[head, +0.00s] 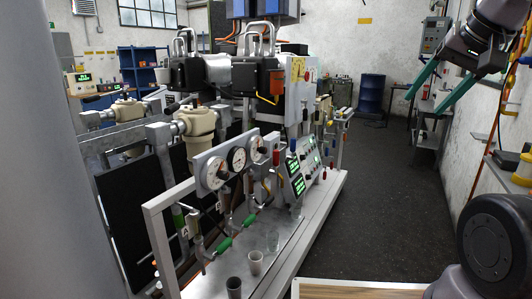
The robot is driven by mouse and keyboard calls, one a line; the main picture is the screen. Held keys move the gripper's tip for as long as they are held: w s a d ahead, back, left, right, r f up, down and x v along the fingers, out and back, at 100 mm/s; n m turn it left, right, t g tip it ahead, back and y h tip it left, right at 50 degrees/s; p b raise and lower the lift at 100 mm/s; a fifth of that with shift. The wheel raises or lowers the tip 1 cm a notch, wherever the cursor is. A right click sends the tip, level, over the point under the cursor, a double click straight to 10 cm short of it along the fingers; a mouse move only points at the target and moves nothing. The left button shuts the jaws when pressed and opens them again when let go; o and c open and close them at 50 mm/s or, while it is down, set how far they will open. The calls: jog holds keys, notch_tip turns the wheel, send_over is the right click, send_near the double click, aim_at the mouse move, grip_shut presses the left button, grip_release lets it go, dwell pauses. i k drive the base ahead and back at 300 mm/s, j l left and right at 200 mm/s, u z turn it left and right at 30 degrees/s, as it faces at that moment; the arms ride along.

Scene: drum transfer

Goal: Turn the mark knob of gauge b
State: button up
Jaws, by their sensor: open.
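Three round white-faced gauges stand in a row on a grey plate on the skid: a near one (215,173), a middle one (237,159) and a far one (256,146) partly covered by fittings. No letter is readable at this size, so I cannot tell which is gauge b. The mark knob cannot be made out. My gripper (428,105) is at the upper right, with its two long teal fingers pointing down and left. It is open and empty, far to the right of the gauges in the picture.
The pale skid frame (160,240) carries valves, green-handled pipes and a panel with green displays (295,175). Several cups, one dark (233,287), stand on its ledge. A wooden-topped surface (355,290) is at the bottom. Dark floor (375,190) is clear to the right.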

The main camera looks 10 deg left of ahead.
aim_at(262, 150)
jog(key=i+l+u, duration=0.35)
jog(key=i+l, duration=0.3)
jog(key=i, duration=0.25)
jog(key=i+l+u, duration=0.4)
jog(key=i+l, duration=0.45)
